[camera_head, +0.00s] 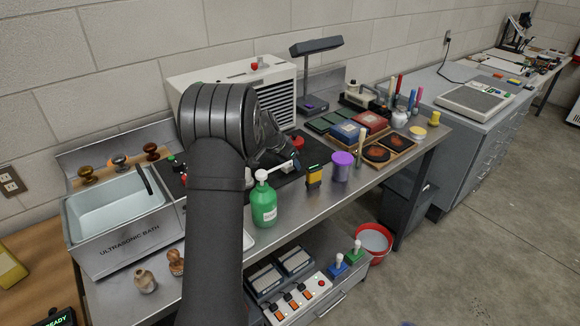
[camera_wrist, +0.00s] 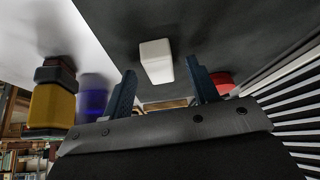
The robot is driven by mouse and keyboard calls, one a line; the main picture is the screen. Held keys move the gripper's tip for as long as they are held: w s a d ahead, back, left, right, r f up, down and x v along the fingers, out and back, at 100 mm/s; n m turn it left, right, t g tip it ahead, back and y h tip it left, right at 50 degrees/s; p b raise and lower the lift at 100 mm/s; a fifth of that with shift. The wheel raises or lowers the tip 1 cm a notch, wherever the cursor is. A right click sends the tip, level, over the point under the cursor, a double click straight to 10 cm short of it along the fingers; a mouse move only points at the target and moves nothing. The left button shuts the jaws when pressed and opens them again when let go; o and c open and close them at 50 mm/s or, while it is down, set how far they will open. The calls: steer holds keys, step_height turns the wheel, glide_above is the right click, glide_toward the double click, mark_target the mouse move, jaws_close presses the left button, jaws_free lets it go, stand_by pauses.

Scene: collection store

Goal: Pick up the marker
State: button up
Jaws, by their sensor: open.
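I cannot clearly identify the marker. Several slim coloured sticks, possibly markers (camera_head: 399,84), stand upright at the back right of the bench in the head view. In the wrist view, my gripper (camera_wrist: 162,70) is open, with its two blue fingers apart. A small white block (camera_wrist: 156,57) shows between the fingertips against a dark surface; the fingers do not appear closed on it. In the head view, my dark arm and wrist cover the middle of the bench and hide most of the gripper.
A green pump bottle (camera_head: 264,207) stands right of my arm. The yellow device (camera_head: 314,177) and purple cup (camera_head: 342,168) stand nearby. A red knob (camera_head: 297,143) is behind them. The ultrasonic bath (camera_head: 130,250) is left. A vented white box (camera_head: 215,75) stands behind.

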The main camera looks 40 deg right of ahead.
steer(key=shift+d+f, duration=0.15)
steer(key=shift+f, duration=0.05)
steer(key=c, duration=1.1)
